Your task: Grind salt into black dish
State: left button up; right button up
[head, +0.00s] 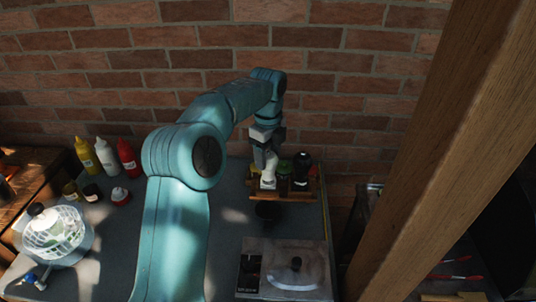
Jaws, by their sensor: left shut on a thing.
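A white grinder (268,180), likely the salt, stands upright at the left end of a small wooden rack (298,195) by the brick wall. My left gripper (266,158) points down from above and is shut on the grinder's upper part; its fingertips are small and dark here, so the exact grip is hard to see. The black dish (267,211) sits on the grey table just in front of the rack, below the grinder in the picture. It is in shadow and its contents cannot be made out. My right gripper is not in view.
A green-topped jar (284,170) and a dark grinder (301,168) stand right beside the white one. A lidded tray (290,268) lies in front. Sauce bottles (106,157) and a salad spinner (56,235) are at left. A wooden post (440,150) blocks the right.

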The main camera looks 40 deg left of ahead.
pick_arm(q)
jog(key=shift+d+f, duration=0.1)
jog(key=shift+f, duration=0.05)
jog(key=n, duration=0.6)
jog(key=shift+n, duration=0.4)
jog(key=n, duration=0.7)
jog(key=m, duration=0.7)
jog(key=o, duration=1)
